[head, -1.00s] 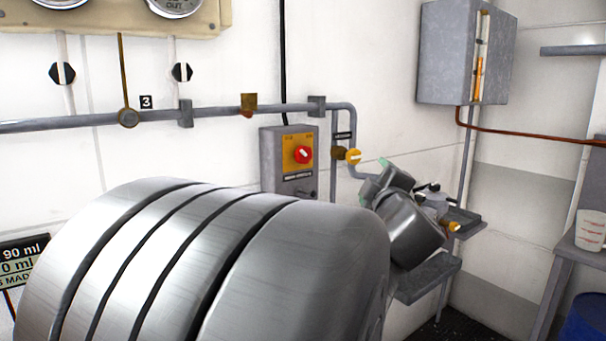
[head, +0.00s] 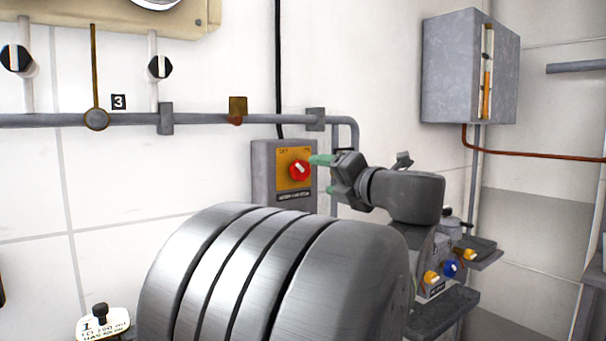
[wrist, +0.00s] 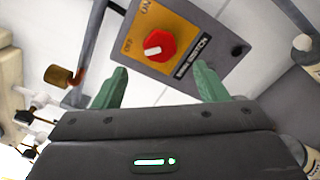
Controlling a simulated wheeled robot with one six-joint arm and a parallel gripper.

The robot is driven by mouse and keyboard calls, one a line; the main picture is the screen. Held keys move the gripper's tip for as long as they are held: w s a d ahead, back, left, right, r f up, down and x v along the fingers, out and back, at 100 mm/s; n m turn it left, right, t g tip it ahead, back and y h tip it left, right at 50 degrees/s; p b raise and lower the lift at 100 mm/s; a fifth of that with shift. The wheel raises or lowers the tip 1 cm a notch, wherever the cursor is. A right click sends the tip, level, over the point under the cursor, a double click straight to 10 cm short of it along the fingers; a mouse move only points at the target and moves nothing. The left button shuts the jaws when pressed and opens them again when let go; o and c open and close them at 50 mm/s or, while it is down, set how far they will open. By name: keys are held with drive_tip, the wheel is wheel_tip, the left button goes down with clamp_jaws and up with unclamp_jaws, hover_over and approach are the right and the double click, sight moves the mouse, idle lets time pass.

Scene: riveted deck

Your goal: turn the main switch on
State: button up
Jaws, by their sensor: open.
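The main switch is a red rotary knob (head: 299,170) with a white mark, on a yellow plate (head: 284,182) of a grey wall box (head: 262,172). In the wrist view the knob (wrist: 157,46) lies ahead, between and beyond the fingertips. The white mark points toward the side lettered OFF. My gripper (head: 326,174) has green fingertips and is just right of the knob in the head view. In the wrist view its fingers (wrist: 160,84) are spread wide with nothing between them. They look apart from the knob.
A grey pipe (head: 200,119) with a brass fitting (head: 237,108) runs along the wall above the box. A grey cabinet (head: 455,70) hangs at right. Below my arm are a blue knob (head: 450,268) and yellow knobs (head: 431,277) beside a grey shelf (head: 445,310).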

sight(303, 171)
drive_tip(key=x, duration=0.9)
drive_tip(key=shift+b, duration=0.3)
drive_tip(key=c, duration=1)
